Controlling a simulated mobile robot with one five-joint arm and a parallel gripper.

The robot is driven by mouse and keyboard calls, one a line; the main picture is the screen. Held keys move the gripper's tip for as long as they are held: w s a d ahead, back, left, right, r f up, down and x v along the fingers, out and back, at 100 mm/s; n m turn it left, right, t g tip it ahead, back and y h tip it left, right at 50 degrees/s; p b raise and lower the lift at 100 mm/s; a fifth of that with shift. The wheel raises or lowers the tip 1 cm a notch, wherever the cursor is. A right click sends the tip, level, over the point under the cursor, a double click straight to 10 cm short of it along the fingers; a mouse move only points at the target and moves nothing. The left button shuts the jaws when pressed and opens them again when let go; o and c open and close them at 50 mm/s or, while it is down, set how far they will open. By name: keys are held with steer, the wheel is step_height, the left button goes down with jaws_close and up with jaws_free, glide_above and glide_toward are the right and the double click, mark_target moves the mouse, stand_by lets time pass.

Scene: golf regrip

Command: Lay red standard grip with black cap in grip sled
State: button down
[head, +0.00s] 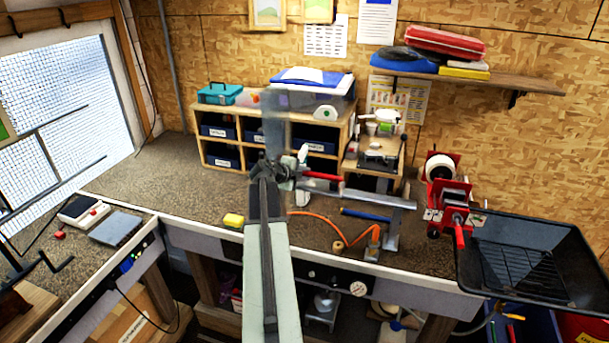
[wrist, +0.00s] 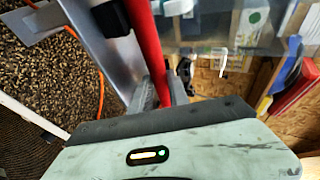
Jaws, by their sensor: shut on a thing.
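My gripper (head: 285,177) is shut on the red grip (head: 322,176); in the wrist view the fingers (wrist: 163,88) close around its lower part. The red grip (wrist: 146,45) runs away from the fingers as a long straight rod. The grey metal grip sled (head: 375,196) is a channel on a stand over the bench. In the wrist view the sled (wrist: 92,38) is just left of the grip and roughly along it. I cannot tell whether they touch. The black cap cannot be made out for certain.
A blue grip (head: 365,214) and an orange hose (head: 325,217) lie on the bench near the sled. A red vise (head: 440,210) and a black tray (head: 520,260) stand to the right. Shelves with bins (head: 225,152) are behind. The bench left of my arm is mostly clear.

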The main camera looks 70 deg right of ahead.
steer(key=c, duration=1.2)
jaws_free()
steer(key=shift+o, duration=0.2)
steer(key=p+v, duration=0.3)
steer(key=v, duration=0.4)
steer(key=shift+a+r+p, duration=0.2)
steer(key=shift+a+p, duration=0.15)
steer(key=shift+p, duration=0.05)
steer(key=shift+w, duration=0.1)
